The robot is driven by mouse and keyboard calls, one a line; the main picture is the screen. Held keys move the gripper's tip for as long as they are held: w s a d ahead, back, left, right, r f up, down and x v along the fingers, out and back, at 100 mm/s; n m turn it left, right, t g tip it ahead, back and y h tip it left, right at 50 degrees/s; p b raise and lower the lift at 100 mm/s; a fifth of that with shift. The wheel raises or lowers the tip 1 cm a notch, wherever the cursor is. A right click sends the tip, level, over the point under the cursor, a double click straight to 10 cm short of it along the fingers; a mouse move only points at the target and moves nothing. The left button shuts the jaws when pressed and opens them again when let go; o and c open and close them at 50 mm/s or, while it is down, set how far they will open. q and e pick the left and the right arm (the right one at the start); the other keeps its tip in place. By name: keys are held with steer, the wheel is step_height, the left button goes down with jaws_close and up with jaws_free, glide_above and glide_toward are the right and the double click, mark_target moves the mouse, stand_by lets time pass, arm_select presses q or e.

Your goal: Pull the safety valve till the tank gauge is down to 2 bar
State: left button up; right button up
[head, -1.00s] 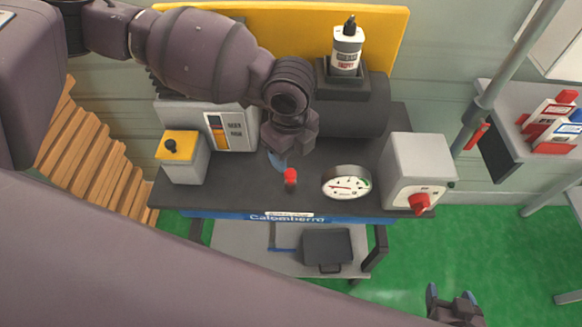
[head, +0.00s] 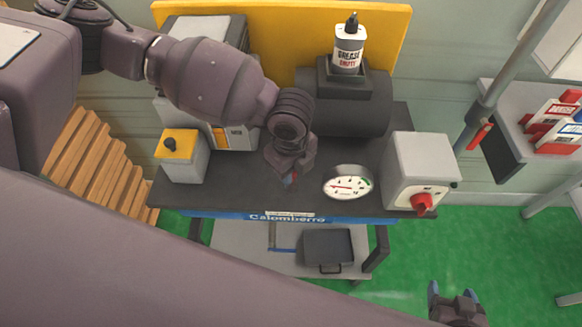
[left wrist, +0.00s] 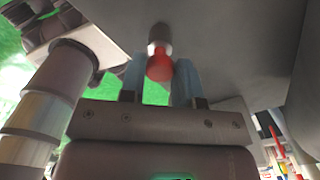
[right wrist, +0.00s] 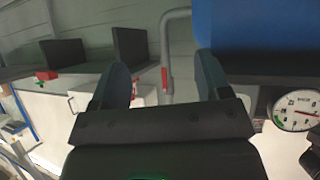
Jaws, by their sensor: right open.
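The safety valve's red knob (left wrist: 159,67) sits on a short metallic stem in the left wrist view. My left gripper (left wrist: 160,80) has one blue finger on each side of the knob and looks open around it. In the head view my left gripper (head: 287,178) covers most of the valve. The round white tank gauge (head: 348,184) is just right of it, its red needle pointing left; the exact reading is too small to tell. The gauge also shows in the right wrist view (right wrist: 298,110). My right gripper (head: 455,292) is open and empty, low at the right.
A grey box with a red switch (head: 422,203) stands right of the gauge. A yellow-topped box (head: 181,148) stands left. A grease bottle (head: 348,48) stands on the dark motor behind. Green floor lies open at the right.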

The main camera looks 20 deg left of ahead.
arm_select(q)
jaws_close()
steer(key=r+p, duration=0.1)
steer(key=p, duration=0.2)
steer(key=shift+r, duration=0.4)
steer(key=shift+p, duration=0.4)
steer(key=shift+f, duration=0.1)
steer(key=shift+o, duration=0.3)
jaws_free()
steer(key=o, duration=0.5)
steer(key=shift+c, duration=0.2)
arm_select(e)
step_height(320, 180, up, 4)
steer(key=shift+s+d+f, duration=0.1)
steer(key=shift+f, duration=0.05)
